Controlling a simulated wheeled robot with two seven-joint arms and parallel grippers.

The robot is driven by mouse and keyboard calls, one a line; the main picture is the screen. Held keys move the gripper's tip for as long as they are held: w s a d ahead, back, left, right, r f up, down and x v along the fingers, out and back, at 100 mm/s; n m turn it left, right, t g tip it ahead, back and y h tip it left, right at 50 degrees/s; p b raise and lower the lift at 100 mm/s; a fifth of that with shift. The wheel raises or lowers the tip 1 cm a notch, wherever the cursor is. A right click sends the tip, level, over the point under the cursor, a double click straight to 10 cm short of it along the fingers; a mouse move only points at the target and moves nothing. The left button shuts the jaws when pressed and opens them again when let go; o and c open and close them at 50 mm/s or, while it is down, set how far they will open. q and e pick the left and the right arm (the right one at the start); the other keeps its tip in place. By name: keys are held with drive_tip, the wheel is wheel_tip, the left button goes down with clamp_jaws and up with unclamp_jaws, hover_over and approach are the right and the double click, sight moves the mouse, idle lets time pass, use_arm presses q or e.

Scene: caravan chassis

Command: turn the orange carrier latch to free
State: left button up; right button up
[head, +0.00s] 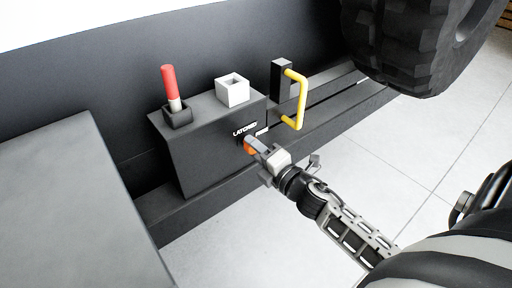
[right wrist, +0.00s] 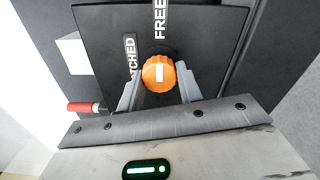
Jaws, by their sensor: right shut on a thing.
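The orange carrier latch (right wrist: 159,73) is a round knob with a white mark on the front face of a dark box (head: 205,150). In the right wrist view the "LATCHED" label (right wrist: 130,62) is left of the knob and the "FREE" label (right wrist: 159,20) is above it. The white mark points up and down in that view, in line with "FREE". My right gripper (right wrist: 158,90) is shut on the knob, one finger on each side. In the head view my right gripper (head: 250,146) covers most of the knob. My left gripper is not in view.
A red-handled lever (head: 169,82) in a black socket and a white square socket (head: 233,90) stand on the box. A yellow handle (head: 299,98) is to the right, near a large tyre (head: 405,45). A grey slab (head: 70,200) fills the left foreground. Tiled floor is open at right.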

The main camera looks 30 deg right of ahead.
idle(0.6)
drive_tip(key=o, duration=1)
drive_tip(key=s, duration=1)
drive_tip(key=s+d, duration=0.1)
drive_tip(key=s, duration=0.5)
drive_tip(key=shift+d, duration=0.1)
